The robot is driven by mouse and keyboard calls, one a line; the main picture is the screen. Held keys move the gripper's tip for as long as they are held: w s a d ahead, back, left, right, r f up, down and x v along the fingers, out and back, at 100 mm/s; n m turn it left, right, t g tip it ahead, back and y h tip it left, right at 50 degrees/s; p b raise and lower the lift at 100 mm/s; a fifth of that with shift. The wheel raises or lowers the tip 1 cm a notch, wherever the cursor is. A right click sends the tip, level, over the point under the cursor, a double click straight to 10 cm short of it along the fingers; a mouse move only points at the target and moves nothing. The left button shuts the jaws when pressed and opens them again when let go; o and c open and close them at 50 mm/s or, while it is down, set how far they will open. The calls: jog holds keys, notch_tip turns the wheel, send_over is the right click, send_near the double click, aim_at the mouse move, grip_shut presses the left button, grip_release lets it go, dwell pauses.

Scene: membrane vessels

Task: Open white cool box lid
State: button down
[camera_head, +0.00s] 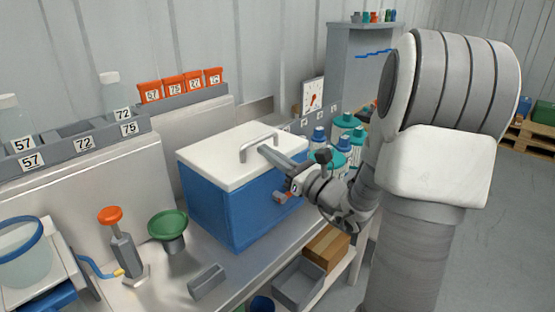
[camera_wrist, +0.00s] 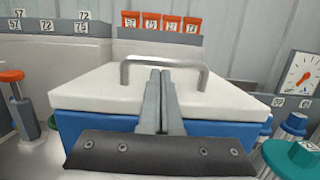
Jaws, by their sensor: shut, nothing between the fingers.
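The cool box has a blue body (camera_head: 228,212) and a white lid (camera_head: 222,156), and stands on the bench in the head view. The lid lies closed on the body. A grey bar handle (camera_head: 258,146) stands up from the lid; it also shows in the wrist view (camera_wrist: 190,63). My gripper (camera_head: 265,151) is at the lid's right side, its fingers pointing toward the handle. In the wrist view the two fingers (camera_wrist: 160,74) are together, with their tips just in front of or under the handle bar; I cannot tell whether they touch it.
Bottles with teal and blue caps (camera_head: 345,122) stand right of the box. A green funnel-like dish (camera_head: 168,224) and an orange-topped valve (camera_head: 110,215) stand to the left. Orange numbered bins (camera_head: 180,85) sit behind. A grey tray (camera_head: 298,284) is below the bench top.

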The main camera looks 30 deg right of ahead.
aim_at(248, 150)
jog(key=shift+r, duration=0.15)
jog(key=shift+w+r+g+p, duration=0.1)
jog(key=shift+r+g+p, duration=0.3)
jog(key=shift+p, duration=0.65)
